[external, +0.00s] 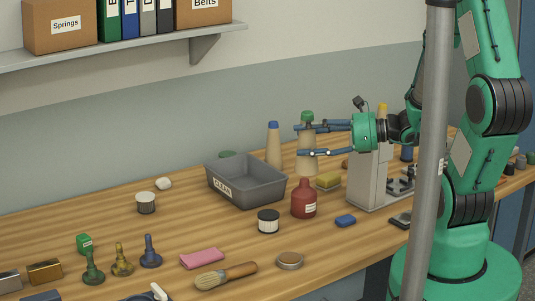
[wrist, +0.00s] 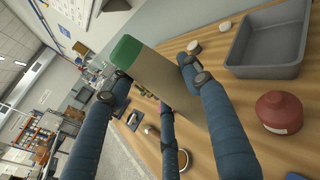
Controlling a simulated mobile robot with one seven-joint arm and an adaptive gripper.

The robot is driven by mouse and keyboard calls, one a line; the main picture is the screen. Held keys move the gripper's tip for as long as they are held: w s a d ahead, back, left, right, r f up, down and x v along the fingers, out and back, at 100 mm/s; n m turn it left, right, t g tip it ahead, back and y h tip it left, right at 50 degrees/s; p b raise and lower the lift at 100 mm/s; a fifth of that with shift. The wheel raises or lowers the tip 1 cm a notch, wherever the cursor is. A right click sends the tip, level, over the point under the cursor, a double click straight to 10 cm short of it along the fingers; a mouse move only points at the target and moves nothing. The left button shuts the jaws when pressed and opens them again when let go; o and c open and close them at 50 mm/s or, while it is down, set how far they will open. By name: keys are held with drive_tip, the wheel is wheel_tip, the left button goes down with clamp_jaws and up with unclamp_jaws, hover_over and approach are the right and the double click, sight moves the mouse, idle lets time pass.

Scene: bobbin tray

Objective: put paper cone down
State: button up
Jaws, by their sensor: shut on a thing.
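The grey bin labelled CLEAN (external: 245,190) is in front of the cones on the wooden bench (external: 190,221). A grey machine (external: 367,180) stands to the right. The bench left of the bin has free room.

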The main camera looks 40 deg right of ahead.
drive_tip(key=w+f+n+g+y+p, duration=0.1)
drive_tip(key=w+f+n+g+y, duration=0.15)
drive_tip(key=w, duration=3.15)
drive_tip(key=shift+m+g, duration=0.25)
drive_tip(key=shift+m, duration=0.2)
drive_tip(key=shift+s+d+f, duration=0.15)
drive_tip(key=shift+f, duration=1)
drive_tip(key=shift+s+d+f, duration=0.1)
drive_tip(key=shift+s+f, duration=0.05)
drive_tip(key=shift+f, duration=1)
wheel_tip(320, 180, down, 6)
drive_tip(key=shift+b, duration=0.45)
drive_tip(key=shift+f, duration=0.1)
drive_tip(key=shift+f+b, duration=0.35)
drive_tip(key=shift+f, duration=1.55)
drive_tip(key=shift+f, duration=0.15)
